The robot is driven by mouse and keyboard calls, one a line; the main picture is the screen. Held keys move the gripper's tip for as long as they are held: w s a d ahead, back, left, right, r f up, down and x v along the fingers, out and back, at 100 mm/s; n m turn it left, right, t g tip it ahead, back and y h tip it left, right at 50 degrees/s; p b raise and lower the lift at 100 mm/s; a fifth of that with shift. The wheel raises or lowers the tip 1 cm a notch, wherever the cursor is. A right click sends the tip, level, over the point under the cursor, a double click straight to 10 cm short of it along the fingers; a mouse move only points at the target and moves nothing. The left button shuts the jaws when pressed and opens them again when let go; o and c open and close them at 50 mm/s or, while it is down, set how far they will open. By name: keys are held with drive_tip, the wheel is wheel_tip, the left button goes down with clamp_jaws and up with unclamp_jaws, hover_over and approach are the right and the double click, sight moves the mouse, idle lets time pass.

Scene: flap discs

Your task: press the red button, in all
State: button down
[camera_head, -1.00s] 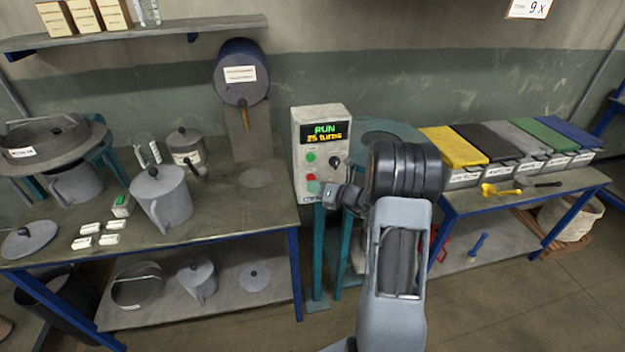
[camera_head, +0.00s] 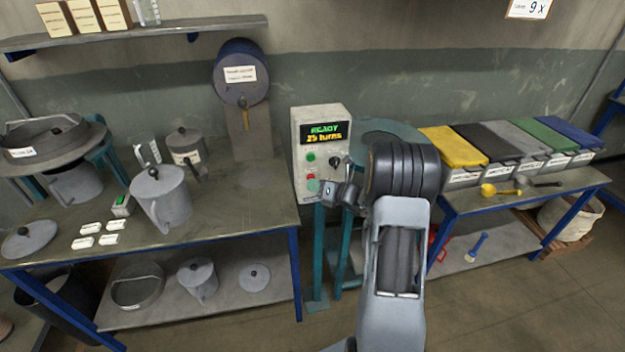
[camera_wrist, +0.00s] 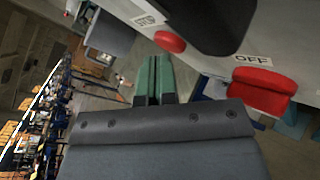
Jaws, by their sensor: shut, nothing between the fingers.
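The grey control box (camera_head: 299,150) stands upright behind the bench gap. Its display (camera_head: 325,133) reads READY and 25 turns. A green button (camera_head: 311,157) sits above the red button (camera_head: 311,176) on its face. In the wrist view the red button (camera_wrist: 170,41) is beside a label that seems to read STOP. My gripper (camera_head: 317,187) is shut and empty, its green fingertips (camera_wrist: 156,60) just below the red button in the head view. In the wrist view they look close to it; I cannot tell whether they touch.
A black knob (camera_head: 335,161) is right of the buttons. A red part (camera_wrist: 262,88) by an OFF label is near my fingers in the wrist view. The left bench (camera_head: 235,212) holds pots and white blocks. Lidded bins (camera_head: 452,146) stand on the right bench.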

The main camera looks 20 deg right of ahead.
drive_tip(key=shift+s, duration=0.1)
idle(0.4)
drive_tip(key=shift+s+a, duration=0.2)
drive_tip(key=shift+s, duration=0.5)
drive_tip(key=shift+s+a+p, duration=0.2)
drive_tip(key=shift+s+a, duration=0.05)
drive_tip(key=shift+s, duration=1)
drive_tip(key=shift+s+a+p, duration=0.15)
drive_tip(key=shift+s+a, duration=0.05)
drive_tip(key=shift+s, duration=1)
